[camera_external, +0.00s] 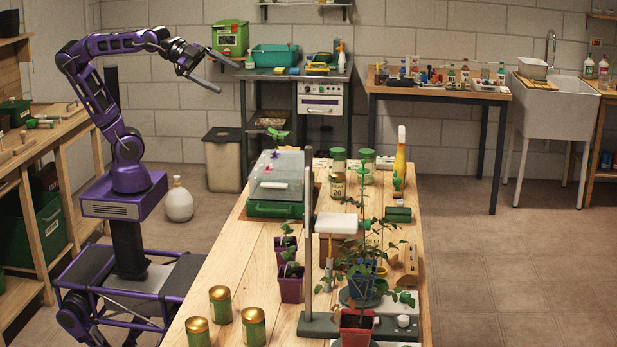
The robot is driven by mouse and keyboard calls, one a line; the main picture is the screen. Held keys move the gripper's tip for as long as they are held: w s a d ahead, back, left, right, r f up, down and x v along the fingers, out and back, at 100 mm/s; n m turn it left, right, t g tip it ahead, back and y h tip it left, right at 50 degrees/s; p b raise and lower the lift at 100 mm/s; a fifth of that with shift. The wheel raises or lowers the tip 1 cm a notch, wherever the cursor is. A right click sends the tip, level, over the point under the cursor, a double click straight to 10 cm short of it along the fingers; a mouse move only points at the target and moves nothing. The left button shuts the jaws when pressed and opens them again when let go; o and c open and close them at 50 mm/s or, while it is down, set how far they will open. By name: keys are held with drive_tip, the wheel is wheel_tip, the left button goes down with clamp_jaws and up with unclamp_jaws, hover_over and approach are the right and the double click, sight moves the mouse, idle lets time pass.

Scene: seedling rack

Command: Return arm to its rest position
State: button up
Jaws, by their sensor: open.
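My gripper (222,70) is open and empty, raised high at the upper middle left of the external view. Its two long fingers point right and stand apart from each other. My purple arm (95,92) rises from its base at the left, bends at the top and reaches out to the right. The gripper is in the air, short of the wooden table (228,262) and well above it. Nothing is seen touching the fingers.
On the table stand a lidded clear box with a green base (275,208), purple pots (290,288), several gold-lidded jars (221,303), a yellow spray bottle (399,170), a grey upright post (307,230) and leafy plants (360,262). A wooden shelf (50,137) stands left of my base.

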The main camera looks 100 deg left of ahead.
drive_tip(key=s+a+f+n+g+y, duration=0.1)
drive_tip(key=s+a+f+n, duration=0.1)
drive_tip(key=s+a+f, duration=0.2)
drive_tip(key=s+a+f+n+g+y, duration=0.1)
drive_tip(key=s+a+f+n+g, duration=0.1)
drive_tip(key=a+f, duration=0.5)
drive_tip(key=s+a+n, duration=0.1)
drive_tip(key=a, duration=0.3)
drive_tip(key=shift+s+a+f+n+y, duration=0.15)
drive_tip(key=shift+s+f+n+y, duration=0.15)
drive_tip(key=shift+s+f, duration=0.05)
drive_tip(key=shift+o, duration=0.2)
drive_tip(key=s+a+f+n+g, duration=0.4)
drive_tip(key=s+a+f, duration=0.3)
drive_tip(key=s+f, duration=0.2)
wheel_tip(320, 180, down, 3)
drive_tip(key=shift+a+r, duration=0.15)
drive_tip(key=shift+a, duration=0.2)
drive_tip(key=shift+r, duration=0.1)
